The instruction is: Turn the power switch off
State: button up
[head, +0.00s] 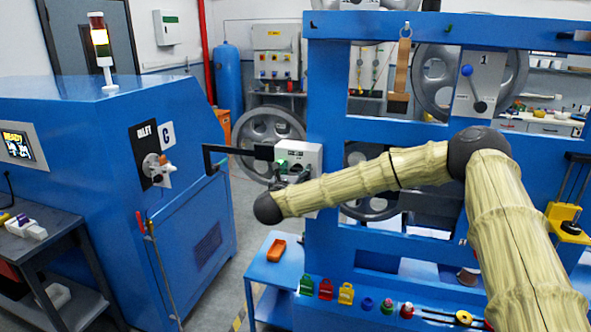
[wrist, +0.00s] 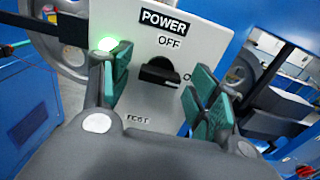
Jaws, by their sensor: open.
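The power switch is a black rotary knob (wrist: 158,72) on a light grey panel (wrist: 158,108). The panel is labelled POWER, with OFF above the knob, a partly hidden label starting with O at right, and blurred lettering at lower left. The knob's handle appears to lie toward the right label, not up at OFF. A green lamp (wrist: 110,46) glows at the panel's left. My gripper (wrist: 161,68) is open, its teal pads on either side of the knob, apart from it. In the head view, my gripper (head: 288,172) is in front of the switch box (head: 312,158), and the knob is hard to make out.
The switch box is mounted on a blue frame (head: 322,75) with grey pulley wheels (head: 437,85). A black bar (head: 240,152) extends left of the box. A blue machine (head: 100,130) with a lit signal tower (head: 100,40) stands at left. Colored padlocks (head: 326,289) sit below.

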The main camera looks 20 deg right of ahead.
jog(key=c, duration=1)
jog(key=shift+f+b, duration=0.15)
jog(key=shift+b, duration=0.4)
jog(key=n+b, duration=0.3)
jog(key=b, duration=0.1)
jog(key=shift+f, duration=0.15)
jog(key=shift+r+n+b, duration=0.15)
jog(key=shift+n+b, duration=2)
jog(key=shift+n, duration=1.6)
jog(key=shift+r+n+b, duration=0.1)
jog(key=shift+n+b, duration=2)
jog(key=shift+n, duration=1.65)
